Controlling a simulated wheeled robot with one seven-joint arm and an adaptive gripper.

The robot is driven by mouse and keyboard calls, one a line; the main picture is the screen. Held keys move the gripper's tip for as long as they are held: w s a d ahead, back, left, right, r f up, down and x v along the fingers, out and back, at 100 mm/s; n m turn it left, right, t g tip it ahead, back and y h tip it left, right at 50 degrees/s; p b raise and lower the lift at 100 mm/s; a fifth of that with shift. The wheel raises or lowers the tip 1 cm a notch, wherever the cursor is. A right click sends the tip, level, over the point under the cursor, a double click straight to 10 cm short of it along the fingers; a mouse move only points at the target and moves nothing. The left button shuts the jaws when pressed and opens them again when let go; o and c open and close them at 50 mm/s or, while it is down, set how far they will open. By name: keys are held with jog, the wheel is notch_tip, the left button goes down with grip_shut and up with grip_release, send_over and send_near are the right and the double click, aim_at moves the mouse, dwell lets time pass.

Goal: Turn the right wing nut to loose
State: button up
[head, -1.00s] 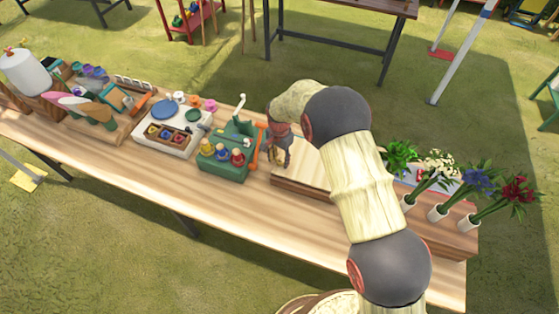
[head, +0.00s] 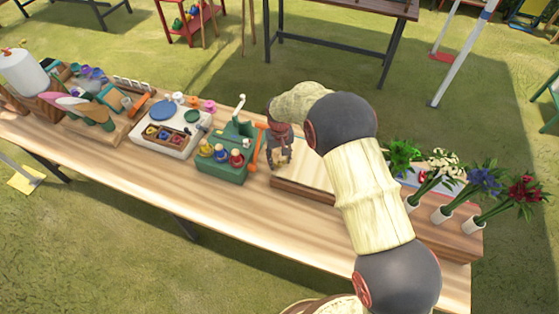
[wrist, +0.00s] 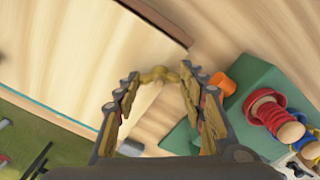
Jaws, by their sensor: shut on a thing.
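A wing nut (wrist: 158,73), yellow-gold and two-lobed, sits between my fingertips in the wrist view, at the end of a pale wooden board (wrist: 70,55). My gripper (wrist: 157,80) is shut on it, one finger on each side. In the head view my gripper (head: 279,152) points down at the left end of the board (head: 312,170), and the wing nut is too hidden there to make out clearly. How far the nut has turned cannot be told. No other wing nut shows clearly.
Close to the left stands a green block (head: 222,172) with several coloured pegs and an orange part (head: 254,150). It also shows beside my right finger in the wrist view (wrist: 255,80). White vases with flowers (head: 440,214) stand at the right. The table's front strip (head: 200,215) is clear.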

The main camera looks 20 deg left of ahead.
jog(key=n, duration=0.7)
jog(key=shift+b, duration=0.4)
jog(key=n, duration=0.7)
jog(key=shift+n, duration=0.4)
jog(key=n, duration=0.3)
jog(key=shift+n, duration=0.3)
jog(key=n, duration=0.3)
jog(key=shift+n+b, duration=0.3)
jog(key=n, duration=0.6)
jog(key=shift+n, duration=0.4)
jog(key=o, duration=1.2)
jog(key=shift+c, duration=0.2)
